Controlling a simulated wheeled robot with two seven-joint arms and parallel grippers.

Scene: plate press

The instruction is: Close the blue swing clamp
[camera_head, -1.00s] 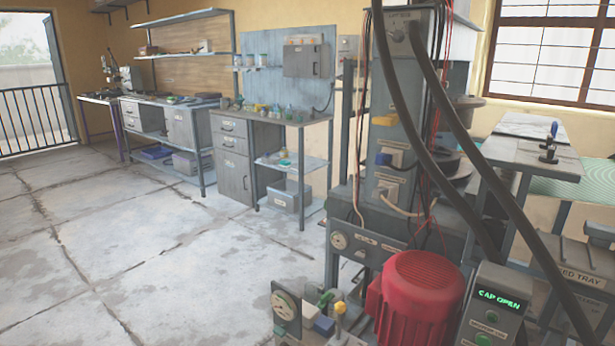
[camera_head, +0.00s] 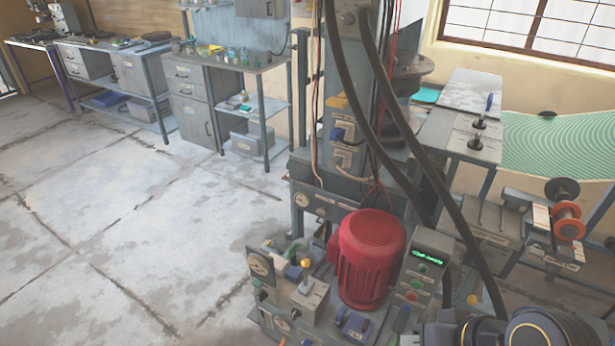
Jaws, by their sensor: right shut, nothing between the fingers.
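A small clamp with an upright blue handle (camera_head: 488,104) stands on a grey plate (camera_head: 440,130) right of the press column. It looks like the blue swing clamp. Its black base is small, and I cannot tell how its arm lies. A second small black fitting (camera_head: 476,142) sits in front of it. Dark round parts of my right arm come in at the bottom right. My right gripper (camera_head: 436,334) is at the bottom edge, shut and empty, far below and in front of the clamp; its fingertips are hard to make out. My left gripper is not in view.
A red motor (camera_head: 366,258) and a control box with a green display (camera_head: 424,262) stand in front. Two thick dark hoses (camera_head: 420,165) hang across the press, left of the clamp. A green patterned mat (camera_head: 560,145) lies behind right. Floor at left is clear.

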